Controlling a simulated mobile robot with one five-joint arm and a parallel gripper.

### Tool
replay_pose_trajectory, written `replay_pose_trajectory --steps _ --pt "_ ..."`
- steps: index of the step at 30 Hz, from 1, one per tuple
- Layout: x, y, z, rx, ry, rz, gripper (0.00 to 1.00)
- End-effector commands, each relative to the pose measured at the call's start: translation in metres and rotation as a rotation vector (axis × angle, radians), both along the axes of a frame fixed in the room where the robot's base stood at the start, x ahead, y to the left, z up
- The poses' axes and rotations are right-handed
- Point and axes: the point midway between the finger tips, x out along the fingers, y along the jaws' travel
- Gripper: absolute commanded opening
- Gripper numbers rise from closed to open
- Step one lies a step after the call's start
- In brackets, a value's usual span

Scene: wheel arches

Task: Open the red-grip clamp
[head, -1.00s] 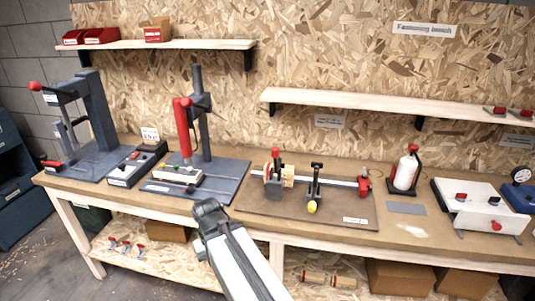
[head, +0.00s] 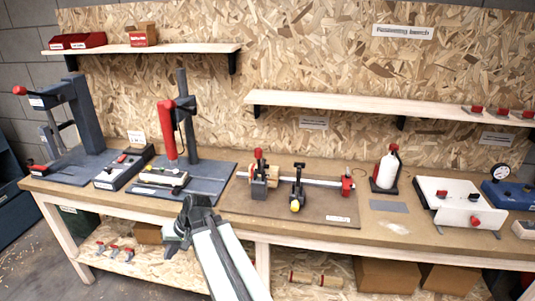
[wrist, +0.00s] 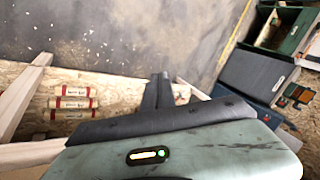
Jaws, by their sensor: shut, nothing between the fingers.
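The red-grip clamp (head: 258,167) stands on a brown board in the middle of the bench in the head view. Its red grip points up, beside a pale wooden block. I cannot tell at this size whether it is clamped. A second clamp (head: 297,187) with a black grip and a yellow tip stands just right of it. My gripper (head: 195,203) is at the bench's front edge, left of and nearer than the clamp, and apart from it. In the wrist view my gripper (wrist: 160,77) is shut and empty, with floor beyond it; the clamp is not in that view.
A red drill press (head: 168,130) stands behind my gripper. A red knob (head: 347,181) ends the bar right of the clamps. A white bottle (head: 387,168) and a white box (head: 447,200) stand further right. Labelled rolls (wrist: 75,102) lie on the lower shelf.

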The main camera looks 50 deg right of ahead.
Motion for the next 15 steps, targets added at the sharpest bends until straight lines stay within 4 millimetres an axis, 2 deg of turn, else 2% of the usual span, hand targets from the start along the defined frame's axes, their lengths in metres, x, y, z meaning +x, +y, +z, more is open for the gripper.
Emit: replay_pose_trajectory --steps 1,2,3,5,6,8,9,12,15 --pt "0.011 -0.046 0.015 0.089 -0.085 -0.126 0.00" --pt "0.017 -0.072 0.027 0.144 -0.143 -0.199 0.00" --pt "0.022 -0.108 0.044 0.213 -0.222 -0.297 0.00" --pt "0.022 -0.169 0.072 0.308 -0.346 -0.449 0.00" --pt "0.017 -0.213 0.091 0.366 -0.432 -0.551 0.00" --pt "0.000 -0.277 0.119 0.442 -0.556 -0.698 0.00" --pt "-0.014 -0.316 0.136 0.486 -0.631 -0.783 0.00" --pt "-0.055 -0.392 0.169 0.566 -0.784 -0.952 0.00" --pt "-0.088 -0.440 0.189 0.615 -0.887 -1.060 0.00"
